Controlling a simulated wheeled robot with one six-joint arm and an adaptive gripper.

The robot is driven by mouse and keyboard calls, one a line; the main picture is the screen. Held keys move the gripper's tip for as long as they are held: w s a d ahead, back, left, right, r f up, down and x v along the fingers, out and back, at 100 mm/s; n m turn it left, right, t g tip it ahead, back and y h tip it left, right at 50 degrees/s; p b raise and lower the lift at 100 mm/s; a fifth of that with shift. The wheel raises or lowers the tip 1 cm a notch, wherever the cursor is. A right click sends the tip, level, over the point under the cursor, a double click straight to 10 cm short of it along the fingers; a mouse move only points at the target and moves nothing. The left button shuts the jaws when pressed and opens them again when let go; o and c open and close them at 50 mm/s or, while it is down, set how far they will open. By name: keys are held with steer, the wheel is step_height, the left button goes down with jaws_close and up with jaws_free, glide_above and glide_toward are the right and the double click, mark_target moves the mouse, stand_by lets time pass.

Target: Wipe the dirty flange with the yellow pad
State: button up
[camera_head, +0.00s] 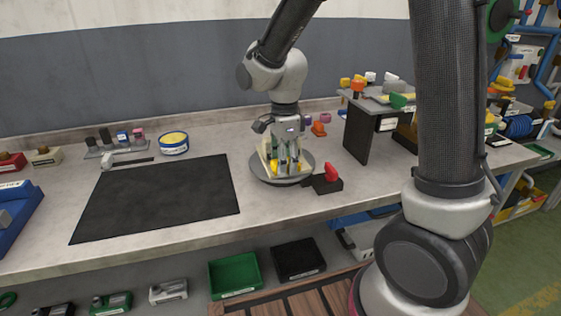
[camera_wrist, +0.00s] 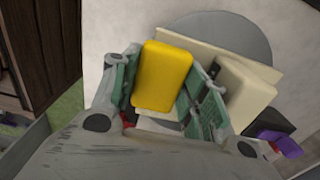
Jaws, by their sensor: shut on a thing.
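My gripper (camera_head: 285,158) is low over the round grey turntable (camera_head: 257,173) on the bench. In the wrist view its green fingers (camera_wrist: 160,88) are shut on the yellow pad (camera_wrist: 163,72). A little of the pad's yellow shows under the gripper in the head view (camera_head: 273,168). A cream upright part (camera_head: 264,157), seemingly the flange, stands on the turntable beside the pad. The wrist view shows it as a thin plate (camera_wrist: 215,50) with a thick block (camera_wrist: 244,92). I cannot tell whether the pad touches it. No dirt is visible.
A raised shelf (camera_head: 362,130) with coloured parts stands to the right.

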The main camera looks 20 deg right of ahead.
steer(key=shift+d, duration=0.65)
steer(key=shift+r, duration=0.15)
steer(key=shift+r, duration=3.7)
